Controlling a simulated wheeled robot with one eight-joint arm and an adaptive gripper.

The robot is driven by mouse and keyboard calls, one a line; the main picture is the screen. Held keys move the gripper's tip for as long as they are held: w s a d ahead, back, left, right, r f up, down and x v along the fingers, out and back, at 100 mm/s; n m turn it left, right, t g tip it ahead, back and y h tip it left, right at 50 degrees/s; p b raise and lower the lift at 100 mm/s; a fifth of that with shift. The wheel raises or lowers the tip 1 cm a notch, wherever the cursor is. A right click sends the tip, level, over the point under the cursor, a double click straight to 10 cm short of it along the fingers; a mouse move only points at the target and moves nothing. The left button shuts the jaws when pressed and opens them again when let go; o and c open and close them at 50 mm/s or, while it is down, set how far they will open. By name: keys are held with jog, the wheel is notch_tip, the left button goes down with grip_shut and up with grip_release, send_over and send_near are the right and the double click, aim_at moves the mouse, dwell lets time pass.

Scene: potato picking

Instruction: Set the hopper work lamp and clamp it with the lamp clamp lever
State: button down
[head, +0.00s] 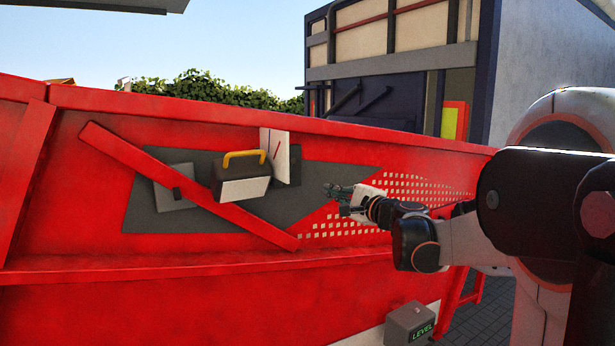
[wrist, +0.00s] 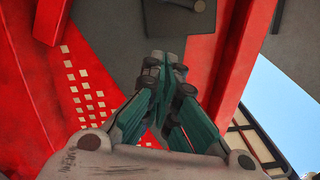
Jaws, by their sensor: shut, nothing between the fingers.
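The work lamp (head: 241,190), a dark box with a pale front face and a yellow handle (head: 244,156) on top, sits against a dark grey plate (head: 310,178) on the red hopper wall. A white card with a red line (head: 281,157) stands just right of it. A grey block with a small tab (head: 173,188) is left of the lamp; I cannot tell whether it is the clamp lever. My gripper (head: 334,191) is shut and empty, right of the lamp and apart from it. In the wrist view its fingers (wrist: 168,68) meet below a dark grey part with a round knob (wrist: 180,14).
A perforated panel (head: 400,195) lies behind my gripper. A grey box marked LEVEL (head: 410,325) is low at right. A dark blue machine (head: 390,95) stands behind the wall.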

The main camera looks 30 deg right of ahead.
jog(key=w+a, duration=0.1)
jog(key=w, duration=0.2)
jog(key=w+a+r+p, duration=0.1)
jog(key=w, duration=0.3)
jog(key=w+a+p, duration=0.1)
jog(key=w, duration=0.2)
jog(key=shift+w+a+r, duration=0.15)
jog(key=shift+w+a, duration=0.05)
jog(key=shift+a, duration=0.2)
jog(key=shift+s+a+r, duration=0.1)
jog(key=shift+a+r, duration=0.05)
jog(key=shift+a, duration=0.15)
jog(key=shift+w+p, duration=0.2)
jog(key=shift+p, duration=0.1)
jog(key=shift+s+a, duration=0.1)
